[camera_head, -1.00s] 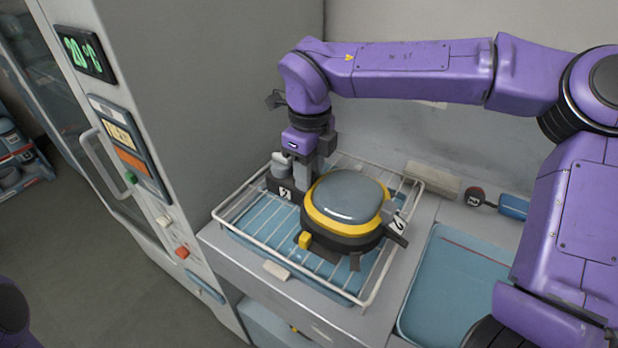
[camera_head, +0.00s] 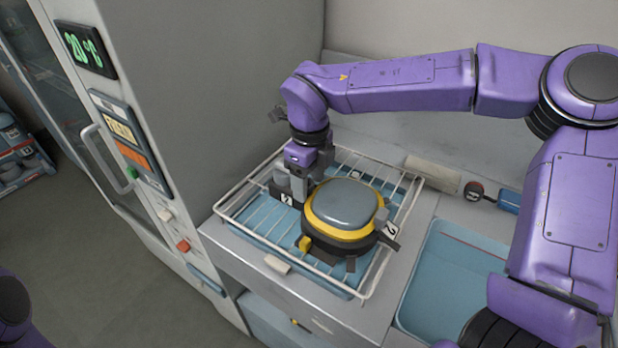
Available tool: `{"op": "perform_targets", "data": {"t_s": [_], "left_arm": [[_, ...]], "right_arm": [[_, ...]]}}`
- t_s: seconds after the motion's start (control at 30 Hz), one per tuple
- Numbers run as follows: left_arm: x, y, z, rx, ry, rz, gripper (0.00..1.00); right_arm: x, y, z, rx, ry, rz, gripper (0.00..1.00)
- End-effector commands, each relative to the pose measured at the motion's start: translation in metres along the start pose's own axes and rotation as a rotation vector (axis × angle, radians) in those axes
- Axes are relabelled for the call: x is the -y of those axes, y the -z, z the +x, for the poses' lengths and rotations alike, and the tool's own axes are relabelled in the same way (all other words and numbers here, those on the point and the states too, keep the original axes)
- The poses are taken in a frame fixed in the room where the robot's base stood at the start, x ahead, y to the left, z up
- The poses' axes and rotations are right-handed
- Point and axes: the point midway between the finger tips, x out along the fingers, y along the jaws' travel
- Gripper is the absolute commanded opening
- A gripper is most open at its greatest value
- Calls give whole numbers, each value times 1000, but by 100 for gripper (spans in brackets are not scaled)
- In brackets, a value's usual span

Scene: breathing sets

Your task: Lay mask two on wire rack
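Mask two (camera_head: 343,203) has a grey rounded face, a yellow ring, a black rim with straps, and tags marked 2. It lies face up, roughly level, over the middle of the wire rack (camera_head: 369,283). I cannot tell whether its underside touches the wires everywhere. My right gripper (camera_head: 308,182) points down at the mask's back left edge and appears shut on a grey part there; the fingertips are partly hidden. My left gripper is out of view; only a dark and purple part of my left arm shows at the bottom left corner.
The rack stands over a blue tray on a grey counter, beside a tall cabinet (camera_head: 150,130) with a 20°C display. A blue basin (camera_head: 450,275) lies to the right. A beige block (camera_head: 432,173) and a dark round knob with a blue handle (camera_head: 508,201) sit behind.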

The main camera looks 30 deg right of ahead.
Motion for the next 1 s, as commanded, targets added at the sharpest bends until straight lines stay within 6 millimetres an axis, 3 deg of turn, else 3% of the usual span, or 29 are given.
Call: {"op": "perform_targets", "data": {"t_s": [0.17,0.4,0.6,0.73,1.0], "left_arm": [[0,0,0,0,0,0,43],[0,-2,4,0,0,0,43],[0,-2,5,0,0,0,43],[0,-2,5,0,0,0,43],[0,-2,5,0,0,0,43]], "right_arm": [[0,-1,-14,4,2,1,60],[0,-1,-74,5,3,1,60],[0,-1,-113,2,2,0,60],[0,0,-122,1,1,0,60],[0,0,-123,0,0,0,60]]}}
